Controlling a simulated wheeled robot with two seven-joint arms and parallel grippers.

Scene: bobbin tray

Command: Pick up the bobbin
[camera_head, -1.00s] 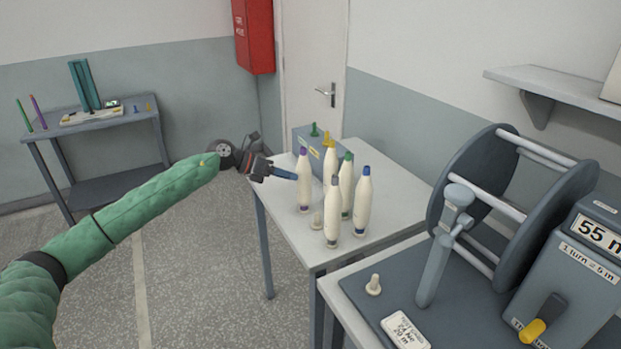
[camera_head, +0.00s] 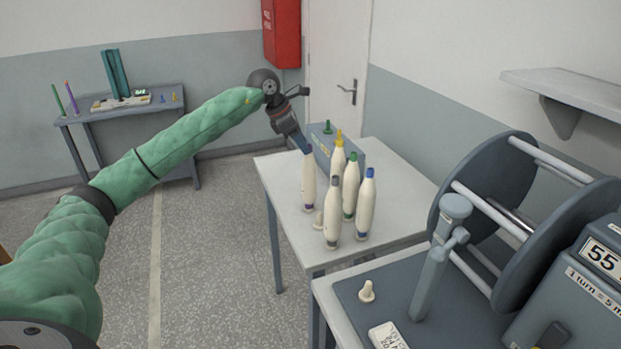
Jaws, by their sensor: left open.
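Several white bobbins with coloured tips stand upright in a close group on the light table. The purple-tipped bobbin (camera_head: 308,182) is at the left of the group. My left gripper (camera_head: 304,147) is open and points steeply down at the top of the purple-tipped bobbin. Its fingers partly cover that tip, and I cannot tell whether they touch it. My right gripper is not in view.
The light table (camera_head: 400,195) has free room right of the bobbins. A grey box (camera_head: 320,147) stands behind them. A large reel (camera_head: 485,190) and a bench with a small pale peg (camera_head: 367,292) are at the right front. A shelf table (camera_head: 170,115) is far left.

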